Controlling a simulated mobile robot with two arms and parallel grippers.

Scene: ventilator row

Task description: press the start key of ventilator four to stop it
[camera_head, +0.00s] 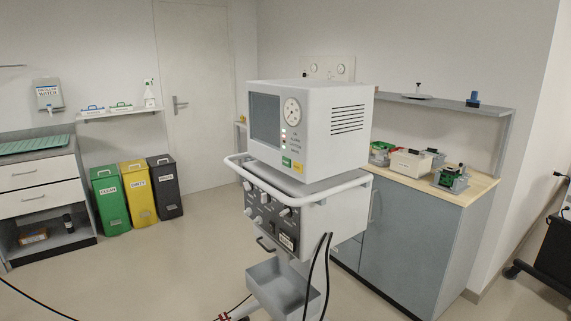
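One ventilator (338,125) stands in the middle of the head view, a white box on a wheeled trolley (330,215). Its front is turned to the left and shows a dark screen (265,118), a round gauge (292,111) and a column of small lights or keys (283,140). A green label (287,162) and a yellow label (299,168) sit below. A lower panel (268,210) carries several knobs and a small label (286,242), too small to read. I cannot tell which part is the start key or which number this ventilator has. Neither gripper shows.
A white rail (238,170) runs around the trolley, and black hoses (316,275) hang at its front right. A workbench (410,235) stands close behind on the right. Green, yellow and black bins (138,193) stand by the back left wall. The floor left of the trolley is mostly clear.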

